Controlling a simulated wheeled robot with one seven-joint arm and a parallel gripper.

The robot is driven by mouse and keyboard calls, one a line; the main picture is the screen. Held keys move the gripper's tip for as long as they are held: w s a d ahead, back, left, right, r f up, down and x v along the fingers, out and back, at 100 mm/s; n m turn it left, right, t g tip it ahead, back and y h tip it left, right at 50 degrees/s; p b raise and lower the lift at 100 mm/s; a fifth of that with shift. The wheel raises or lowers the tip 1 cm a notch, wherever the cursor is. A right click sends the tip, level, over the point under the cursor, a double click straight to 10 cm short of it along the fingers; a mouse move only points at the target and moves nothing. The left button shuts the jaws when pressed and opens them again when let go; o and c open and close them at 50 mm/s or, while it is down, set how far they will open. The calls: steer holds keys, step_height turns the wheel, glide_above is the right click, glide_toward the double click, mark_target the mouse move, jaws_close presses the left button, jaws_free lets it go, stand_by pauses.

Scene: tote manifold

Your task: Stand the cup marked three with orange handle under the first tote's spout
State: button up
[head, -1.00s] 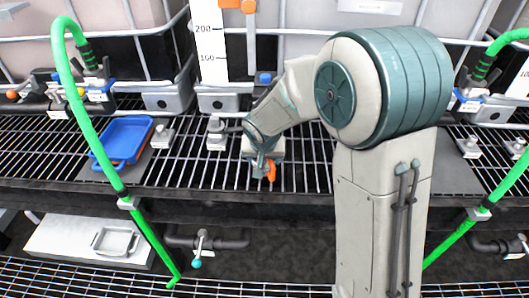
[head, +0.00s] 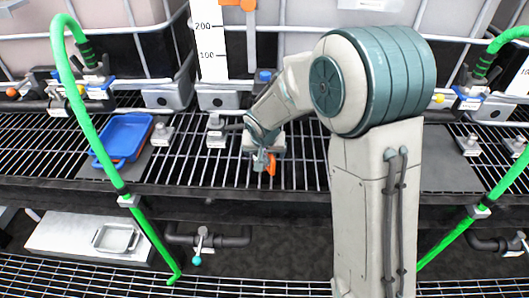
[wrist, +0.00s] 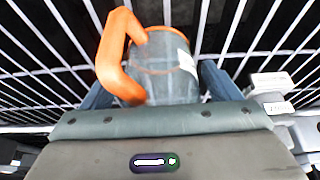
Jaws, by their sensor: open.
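A clear cup with an orange handle (wrist: 165,65) is in the wrist view, between the open fingers of my gripper (wrist: 158,88). Its handle points left, and a white label is on its right side, with no readable mark. In the head view the orange handle (head: 271,165) shows just below my gripper (head: 262,152), over the wire grating; the rest of the cup is mostly hidden. I cannot tell whether the fingers touch the cup. A tote (head: 110,15) stands at the back left, with a blue-marked valve (head: 97,88) under it.
A blue tray (head: 104,149) lies on a dark mat at the left of the wire grating (head: 200,178). Small grey blocks with labels (head: 216,138) stand on the grating. Green hoses (head: 82,120) hang at left and right. A white gauge strip (head: 209,40) stands behind my gripper.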

steer(key=shift+r, duration=0.5)
steer(key=shift+s+a+r, duration=0.1)
steer(key=shift+s+r, duration=0.85)
steer(key=shift+r, duration=0.15)
steer(key=s+b, duration=0.2)
steer(key=s, duration=0.9)
steer(key=s+d+r+g, duration=0.1)
steer(key=s+d+r, duration=0.2)
steer(key=s+d, duration=0.3)
steer(key=s+d+r+g, duration=0.1)
steer(key=s+d+r, duration=0.2)
steer(key=s+d, duration=0.3)
steer(key=d, duration=0.3)
steer(key=shift+s+d+r+g, duration=0.2)
steer(key=shift+d+g, duration=0.1)
steer(key=shift+d, duration=0.1)
